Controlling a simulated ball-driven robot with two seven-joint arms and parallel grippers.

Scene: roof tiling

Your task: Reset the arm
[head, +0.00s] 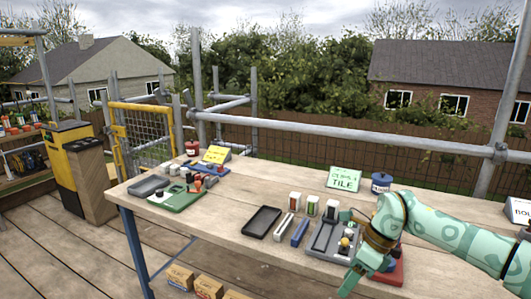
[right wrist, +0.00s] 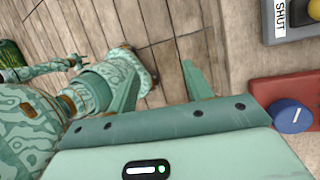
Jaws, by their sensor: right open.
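My right arm comes in from the right in the head view. Its mint-green gripper (head: 352,280) points down at the table's front edge, beside the red block. In the right wrist view the two fingers of the right gripper (right wrist: 160,85) stand apart with nothing between them, above the wooden floor planks. My left gripper does not show in the head view. In the right wrist view a small mint-green pronged shape (right wrist: 74,61) at the upper left looks like the left gripper, too small to tell its jaws.
The wooden table (head: 220,215) bears a grey tray unit (head: 325,238), a black tray (head: 262,222), a green board (head: 180,198) and a blue pot (head: 381,182). A red block (right wrist: 290,90) with a blue knob (right wrist: 292,115) is close to my right gripper. Scaffold poles stand behind.

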